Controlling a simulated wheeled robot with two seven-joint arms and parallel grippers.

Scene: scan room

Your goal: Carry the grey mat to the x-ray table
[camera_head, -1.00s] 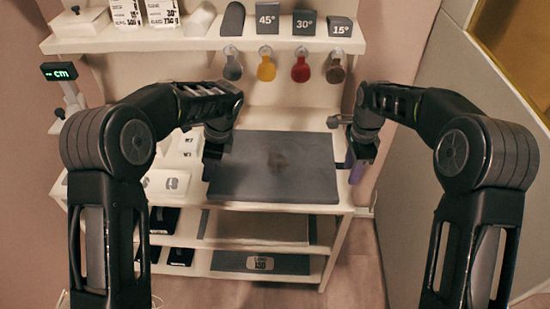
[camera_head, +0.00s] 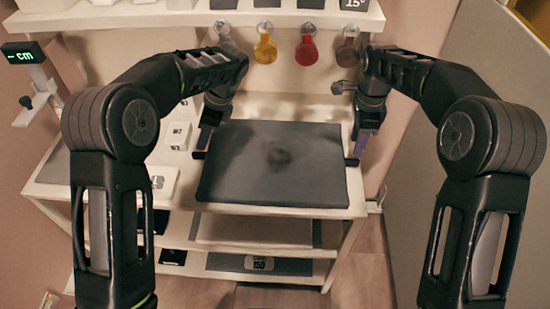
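The grey mat (camera_head: 272,165), a flat dark slab with a smudged darker patch, lies on the top of the white rack (camera_head: 280,211), near its front edge. My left gripper (camera_head: 204,148) is at the mat's left edge, with a dark finger part beside it. My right gripper (camera_head: 357,155) is at the mat's right edge. Whether either one touches the mat, and how wide the fingers are, I cannot make out. The x-ray table is not recognisable in view.
Coloured tags, including a yellow one (camera_head: 265,48) and a red one (camera_head: 307,50), hang under the upper shelf (camera_head: 180,16). White boxes (camera_head: 177,136) lie left of the mat. Lower shelves hold flat plates (camera_head: 260,263). A grey panel (camera_head: 480,80) stands at the right.

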